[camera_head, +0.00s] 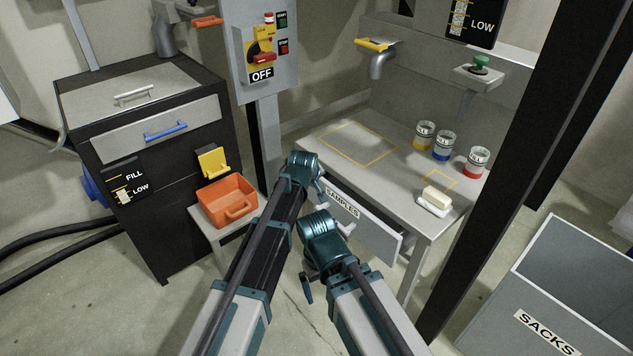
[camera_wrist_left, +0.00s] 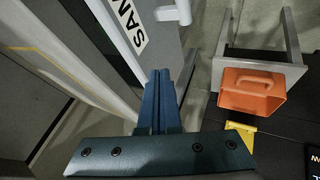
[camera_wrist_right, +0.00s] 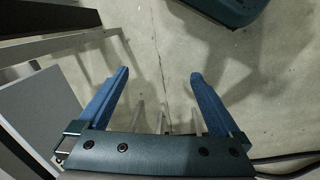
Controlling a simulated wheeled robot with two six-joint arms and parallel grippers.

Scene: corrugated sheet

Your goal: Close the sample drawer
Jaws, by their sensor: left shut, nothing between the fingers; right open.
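The sample drawer (camera_head: 376,232), a grey front labelled SAMPLES, is under the metal worktable and stands partly open, with a dark gap behind its front. Its pale handle (camera_head: 347,229) is partly hidden by my right wrist. In the left wrist view, the drawer front (camera_wrist_left: 166,38) and the handle (camera_wrist_left: 184,12) show near the top. My left gripper (camera_wrist_left: 160,78) is shut and empty, close beside the drawer front; contact is unclear. My right gripper (camera_wrist_right: 159,74) is open and empty, with bare floor in view between its fingers.
The worktable (camera_head: 330,150) carries several tins and a white dish (camera_head: 433,207) with a yellowish block. An orange bin (camera_head: 227,199) sits on a small stand at left, by a dark cabinet (camera_head: 180,230). A black post (camera_head: 490,150) and a SACKS box (camera_head: 545,290) stand at right.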

